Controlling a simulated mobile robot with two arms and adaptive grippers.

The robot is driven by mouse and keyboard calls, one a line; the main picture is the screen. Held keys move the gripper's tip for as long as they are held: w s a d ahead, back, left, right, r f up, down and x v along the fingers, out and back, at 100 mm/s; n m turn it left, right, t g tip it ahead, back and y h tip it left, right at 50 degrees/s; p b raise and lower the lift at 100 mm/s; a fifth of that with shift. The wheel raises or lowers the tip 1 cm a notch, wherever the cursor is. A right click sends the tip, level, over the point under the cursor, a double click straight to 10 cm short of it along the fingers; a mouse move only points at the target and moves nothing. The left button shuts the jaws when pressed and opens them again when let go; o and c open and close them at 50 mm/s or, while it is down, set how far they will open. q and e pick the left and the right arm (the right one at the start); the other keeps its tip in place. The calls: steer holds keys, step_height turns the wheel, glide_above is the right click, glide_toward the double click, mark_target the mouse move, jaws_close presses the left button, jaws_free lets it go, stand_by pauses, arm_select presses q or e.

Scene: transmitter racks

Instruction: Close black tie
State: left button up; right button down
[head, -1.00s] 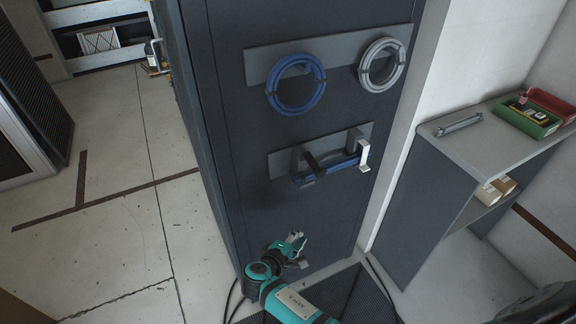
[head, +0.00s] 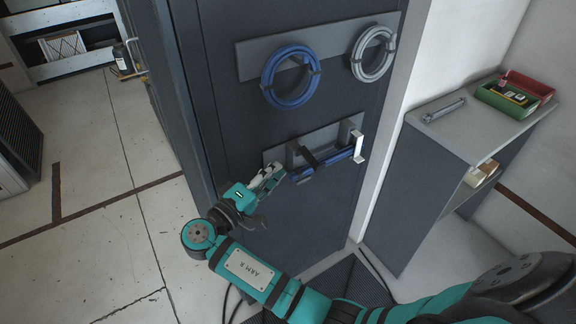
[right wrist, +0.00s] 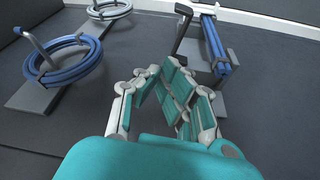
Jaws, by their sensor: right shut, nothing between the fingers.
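A black tie (head: 308,157) is a short dark strap at the blue cable bundle (head: 332,161), which rests in a grey bracket (head: 358,147) on the dark cabinet front. The strap appears to stick out from the bundle; whether its end is fastened is too small to tell. The bundle also shows at the upper right of the right wrist view (right wrist: 214,42), beside a dark strip. My right gripper (head: 274,176) is just left of the bracket, its fingers pointing at the bundle's left end. It is shut and empty. My left gripper is not in view.
A blue cable coil (head: 290,76) and a grey coil (head: 373,54) hang on hooks above the bracket. A grey shelf unit (head: 440,135) with a green tray (head: 507,99) and a red tray (head: 528,86) stands at the right.

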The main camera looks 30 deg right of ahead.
mark_target(311, 156)
steer(key=d+p, duration=0.4)
steer(key=d, duration=0.4)
steer(key=shift+s+d+p, duration=0.15)
steer(key=shift+d+p, duration=0.15)
steer(key=shift+p, duration=0.05)
steer(key=shift+f, duration=0.15)
steer(key=shift+d, duration=0.1)
